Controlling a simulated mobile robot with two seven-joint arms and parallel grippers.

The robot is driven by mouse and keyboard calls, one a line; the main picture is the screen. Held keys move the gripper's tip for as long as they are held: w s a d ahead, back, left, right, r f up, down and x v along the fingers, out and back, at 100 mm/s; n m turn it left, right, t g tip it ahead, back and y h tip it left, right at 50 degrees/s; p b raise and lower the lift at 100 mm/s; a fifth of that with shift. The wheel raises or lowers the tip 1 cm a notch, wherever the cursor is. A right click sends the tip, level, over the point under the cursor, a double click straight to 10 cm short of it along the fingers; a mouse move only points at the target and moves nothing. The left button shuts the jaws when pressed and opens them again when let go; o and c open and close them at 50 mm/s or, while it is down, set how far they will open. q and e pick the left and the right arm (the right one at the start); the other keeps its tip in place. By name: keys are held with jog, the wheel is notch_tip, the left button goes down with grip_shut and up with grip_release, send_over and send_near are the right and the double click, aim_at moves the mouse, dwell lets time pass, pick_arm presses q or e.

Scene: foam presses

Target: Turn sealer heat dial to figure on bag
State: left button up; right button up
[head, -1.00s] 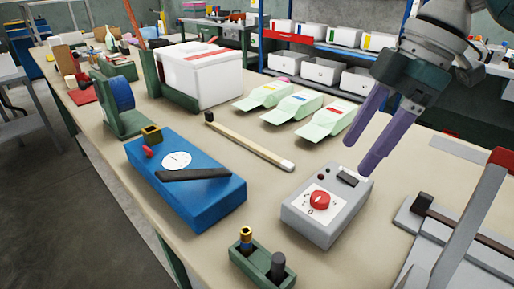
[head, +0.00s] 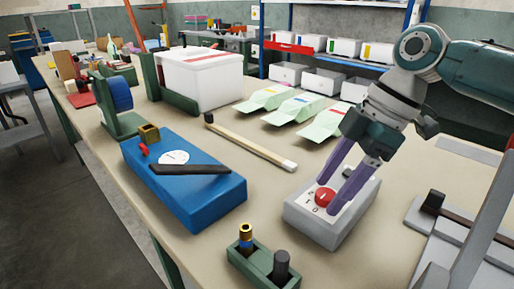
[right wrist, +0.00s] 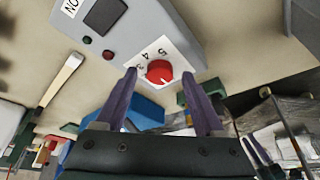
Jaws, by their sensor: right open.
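The grey sealer box (head: 312,228) stands on the bench at front right. Its round red heat dial (head: 324,197) sits on a white number plate; the right wrist view shows the dial (right wrist: 160,72) with figures such as 5 and 4 beside it. My right gripper (head: 331,199) is open, its purple fingers pointing down over the dial. In the right wrist view, its fingertips (right wrist: 158,74) lie on either side of the dial; I cannot tell if they touch. Pale green bags with yellow (head: 269,93), blue and red marks lie behind; no figure is readable. My left gripper is out of view.
A blue box (head: 195,198) with a black bar stands to the left. A green holder (head: 262,268) with two upright pieces is in front. A wooden stick (head: 250,143) lies behind the sealer, and a grey lever device (head: 450,240) at right.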

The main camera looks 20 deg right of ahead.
grip_shut()
dwell(0.6)
